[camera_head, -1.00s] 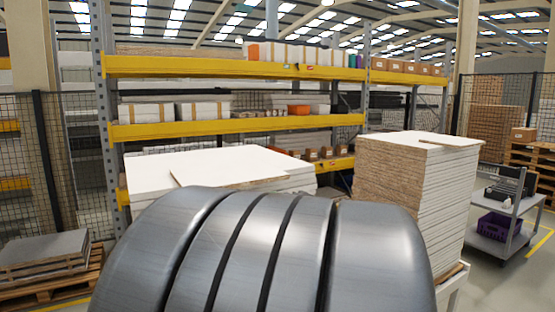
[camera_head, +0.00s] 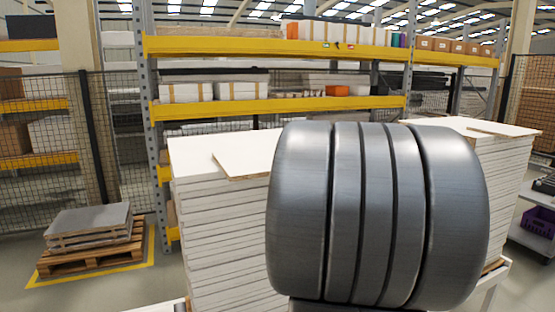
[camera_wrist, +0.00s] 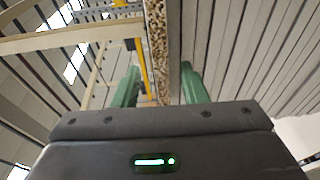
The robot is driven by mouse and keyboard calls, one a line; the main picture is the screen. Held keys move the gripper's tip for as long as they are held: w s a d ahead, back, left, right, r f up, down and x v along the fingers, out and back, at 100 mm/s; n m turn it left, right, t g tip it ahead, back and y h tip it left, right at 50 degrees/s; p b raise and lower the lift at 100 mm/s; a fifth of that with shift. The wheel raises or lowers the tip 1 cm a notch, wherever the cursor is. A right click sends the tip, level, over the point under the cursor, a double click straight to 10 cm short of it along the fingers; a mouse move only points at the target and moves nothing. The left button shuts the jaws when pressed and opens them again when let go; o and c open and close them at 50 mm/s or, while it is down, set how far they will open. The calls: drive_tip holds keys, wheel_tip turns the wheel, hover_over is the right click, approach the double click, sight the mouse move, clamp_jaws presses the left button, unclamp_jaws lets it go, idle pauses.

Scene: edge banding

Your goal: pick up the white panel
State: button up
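A white panel (camera_head: 240,160) lies at an angle on top of a stack of white panels (camera_head: 220,225). Its corner juts past the stack's front edge and shows a brown chipboard edge. My own grey arm link covers its right part in the head view. In the wrist view, my gripper (camera_wrist: 158,88) has its two green fingers apart. A chipboard edge (camera_wrist: 156,30), apparently the panel's, runs in toward the space between them, with a gap at the left finger. Contact at the right finger is unclear. The gripper is hidden in the head view.
A second panel stack (camera_head: 508,155) stands at right, with a loose panel on top. A yellow-beamed rack (camera_head: 270,108) is behind. A low pallet (camera_head: 95,258) with grey sheets sits at left, with free floor around it. A trolley with a purple crate (camera_head: 538,222) is at far right.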

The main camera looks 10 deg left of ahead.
drive_tip(key=p+x, duration=0.1)
drive_tip(key=x, duration=0.4)
drive_tip(key=shift+w+f, duration=0.1)
drive_tip(key=shift+w, duration=0.15)
drive_tip(key=shift+d, duration=0.1)
clamp_jaws()
